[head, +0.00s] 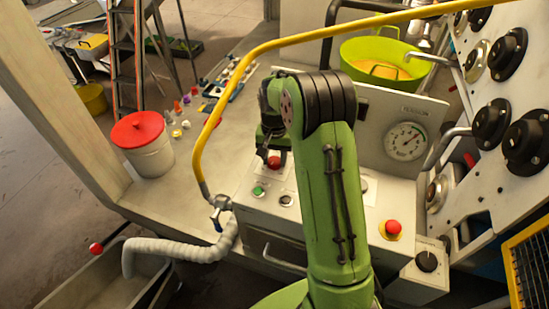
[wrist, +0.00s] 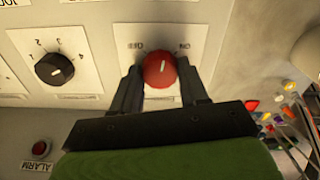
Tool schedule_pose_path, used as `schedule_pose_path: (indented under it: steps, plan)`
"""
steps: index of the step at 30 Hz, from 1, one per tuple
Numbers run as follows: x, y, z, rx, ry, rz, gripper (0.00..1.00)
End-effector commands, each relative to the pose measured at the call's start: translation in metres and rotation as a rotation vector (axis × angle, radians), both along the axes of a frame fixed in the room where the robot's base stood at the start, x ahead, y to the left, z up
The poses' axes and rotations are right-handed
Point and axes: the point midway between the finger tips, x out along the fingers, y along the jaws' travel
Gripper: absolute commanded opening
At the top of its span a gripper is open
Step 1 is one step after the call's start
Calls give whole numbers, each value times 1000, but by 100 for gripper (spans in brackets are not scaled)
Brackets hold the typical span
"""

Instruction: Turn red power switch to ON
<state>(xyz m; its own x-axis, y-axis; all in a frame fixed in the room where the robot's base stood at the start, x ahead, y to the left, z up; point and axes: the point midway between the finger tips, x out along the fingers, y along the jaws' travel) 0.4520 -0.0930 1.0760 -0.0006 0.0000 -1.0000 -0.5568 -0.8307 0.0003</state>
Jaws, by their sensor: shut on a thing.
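The red power switch (wrist: 159,70) is a round knob with a white pointer line, on a white label plate (wrist: 132,34) of the panel. Lettering stands at both upper sides of the knob; the right one looks like ON, upside down. The pointer line is nearly upright in the wrist view, leaning slightly right. My gripper (wrist: 158,80) has one dark finger on each side of the knob and is shut on it. In the head view the switch (head: 274,162) shows as a red spot below my gripper (head: 273,153), which comes down from above.
A black numbered dial (wrist: 54,69) and a red alarm button (wrist: 42,148) sit on the panel beside the switch.

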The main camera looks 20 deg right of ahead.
Motion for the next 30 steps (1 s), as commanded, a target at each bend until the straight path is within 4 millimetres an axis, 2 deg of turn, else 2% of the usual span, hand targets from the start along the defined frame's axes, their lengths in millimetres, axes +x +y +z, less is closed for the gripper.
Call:
schedule_pose_path:
  steps: [15,30]
  plan:
    - [1,0,0,0,-3,-435,13]
    - [0,0,0,0,-1,-602,13]
